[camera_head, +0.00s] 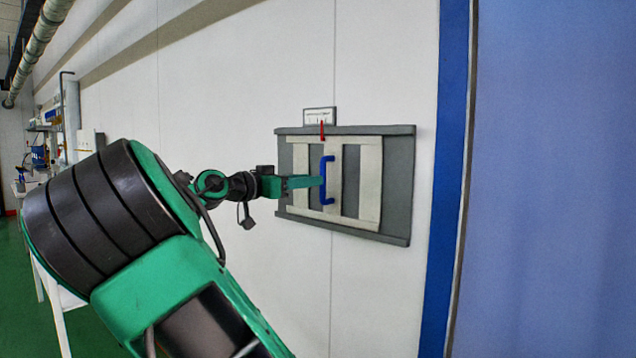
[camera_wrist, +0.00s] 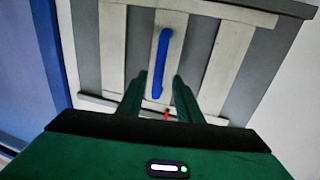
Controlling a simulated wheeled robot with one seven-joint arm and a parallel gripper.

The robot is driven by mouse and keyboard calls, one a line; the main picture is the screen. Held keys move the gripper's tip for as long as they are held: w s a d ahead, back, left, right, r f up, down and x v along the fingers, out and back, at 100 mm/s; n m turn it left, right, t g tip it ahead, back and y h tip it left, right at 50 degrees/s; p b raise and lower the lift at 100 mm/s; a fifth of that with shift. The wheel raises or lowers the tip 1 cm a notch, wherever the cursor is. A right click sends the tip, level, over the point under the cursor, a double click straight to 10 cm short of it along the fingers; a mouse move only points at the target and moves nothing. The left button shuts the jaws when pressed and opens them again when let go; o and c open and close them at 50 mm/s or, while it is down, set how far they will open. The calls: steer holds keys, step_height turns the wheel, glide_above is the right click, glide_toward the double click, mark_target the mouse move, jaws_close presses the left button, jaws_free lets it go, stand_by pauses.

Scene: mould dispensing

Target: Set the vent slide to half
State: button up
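The vent slide is a cream slatted panel (camera_head: 370,180) in a grey frame on the wall, with grey strips between its slats. It also shows in the wrist view (camera_wrist: 225,55). Its upright blue handle (camera_head: 328,180) is on the middle slat. A red pointer (camera_head: 322,130) stands at the top, below a small white scale plate (camera_head: 320,115); the marks are too small to read. My gripper (camera_head: 318,181) reaches the handle from the left. In the wrist view my gripper (camera_wrist: 160,80) is open, with the blue handle (camera_wrist: 161,62) lined up between its fingers. Contact cannot be told.
The grey frame (camera_head: 400,190) has rails along its top and bottom. A blue post (camera_head: 445,180) and a bluish panel (camera_head: 555,180) stand to the right. The white wall (camera_head: 240,100) around the vent is bare. A cluttered bench is far left.

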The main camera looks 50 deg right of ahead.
mark_target(322, 196)
steer(key=d, duration=0.5)
steer(key=shift+s+d, duration=0.35)
steer(key=shift+d, duration=0.05)
